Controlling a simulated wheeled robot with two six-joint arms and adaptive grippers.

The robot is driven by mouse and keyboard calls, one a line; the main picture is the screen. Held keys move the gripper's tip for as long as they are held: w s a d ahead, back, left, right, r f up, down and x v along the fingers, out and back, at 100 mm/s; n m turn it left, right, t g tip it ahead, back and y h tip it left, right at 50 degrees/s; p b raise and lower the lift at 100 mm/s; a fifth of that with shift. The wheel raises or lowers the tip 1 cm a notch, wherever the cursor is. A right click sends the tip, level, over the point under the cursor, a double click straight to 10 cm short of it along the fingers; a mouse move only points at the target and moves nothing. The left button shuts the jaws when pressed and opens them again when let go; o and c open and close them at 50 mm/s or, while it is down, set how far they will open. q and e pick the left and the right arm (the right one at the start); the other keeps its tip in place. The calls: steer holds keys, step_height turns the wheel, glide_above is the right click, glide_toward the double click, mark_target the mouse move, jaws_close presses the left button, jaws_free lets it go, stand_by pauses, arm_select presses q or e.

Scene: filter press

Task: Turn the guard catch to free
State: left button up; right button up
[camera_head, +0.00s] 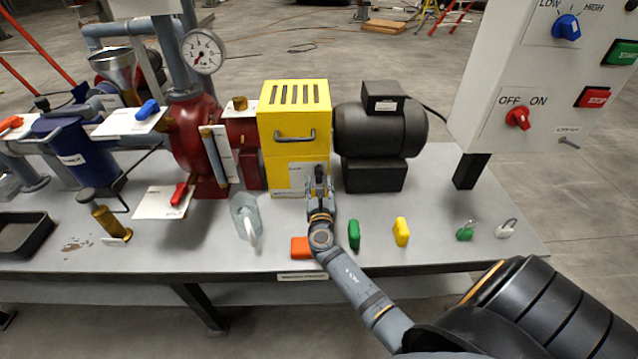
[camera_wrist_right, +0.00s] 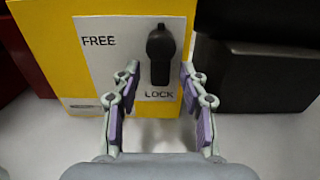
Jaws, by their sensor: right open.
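The guard catch (camera_wrist_right: 159,55) is a black knob on a white plate (camera_wrist_right: 103,60) on the yellow guard (camera_head: 293,122). The plate reads FREE at the upper left and LOCK below the knob. The knob stands upright, its long narrow part pointing down toward LOCK. My right gripper (camera_wrist_right: 157,88) is open, with its fingers left and right of the knob's lower part in the wrist view; I cannot tell if they touch it. In the head view my right gripper (camera_head: 319,180) is at the guard's lower right and hides most of the catch. My left gripper is not in view.
A black motor (camera_head: 380,125) stands close right of the guard. A control box (camera_head: 545,75) is at the right.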

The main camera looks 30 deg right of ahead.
steer(key=shift+w+d, duration=0.2)
steer(key=shift+w, duration=0.05)
jaws_close()
